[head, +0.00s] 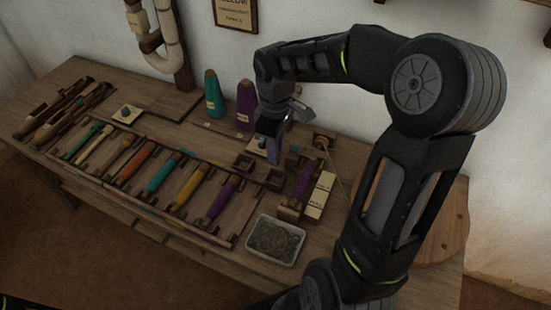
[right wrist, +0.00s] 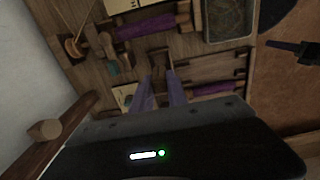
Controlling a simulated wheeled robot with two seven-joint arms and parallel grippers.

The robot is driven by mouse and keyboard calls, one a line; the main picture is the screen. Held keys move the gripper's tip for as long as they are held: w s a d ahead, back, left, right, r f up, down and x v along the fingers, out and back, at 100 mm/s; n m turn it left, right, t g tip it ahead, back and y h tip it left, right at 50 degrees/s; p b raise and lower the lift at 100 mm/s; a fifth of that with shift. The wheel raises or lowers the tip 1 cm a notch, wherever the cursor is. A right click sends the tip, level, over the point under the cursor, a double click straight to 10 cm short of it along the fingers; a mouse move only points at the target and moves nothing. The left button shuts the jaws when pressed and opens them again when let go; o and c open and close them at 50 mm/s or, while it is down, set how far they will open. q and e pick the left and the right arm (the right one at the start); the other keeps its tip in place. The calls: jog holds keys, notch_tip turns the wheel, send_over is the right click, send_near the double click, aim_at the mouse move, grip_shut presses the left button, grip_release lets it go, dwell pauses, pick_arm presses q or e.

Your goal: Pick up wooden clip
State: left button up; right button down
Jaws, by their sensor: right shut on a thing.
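My right gripper (head: 273,158) reaches down over the back right part of the wooden bench, beside the purple cone. In the right wrist view its two pale violet fingers (right wrist: 160,78) point down at the bench. They are shut on a small brown wooden piece (right wrist: 157,69), which looks like the wooden clip. Most of it is hidden between the fingertips, and its outline blends with the wood behind. A dark shape with a bluish tip, likely my left gripper (right wrist: 285,45), shows at the right edge of the right wrist view; its jaws are unclear.
A rack of coloured bobbins (head: 165,172) fills the bench (head: 65,82) middle. A teal cone (head: 214,95) and purple cone (head: 246,102) stand at the back. A metal tray (head: 275,240) sits at the front right. A purple spool (head: 302,181) lies beside the gripper.

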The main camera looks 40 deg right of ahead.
pick_arm(q)
jog(key=shift+r, duration=0.1)
pick_arm(e)
jog(key=shift+r, duration=1.1)
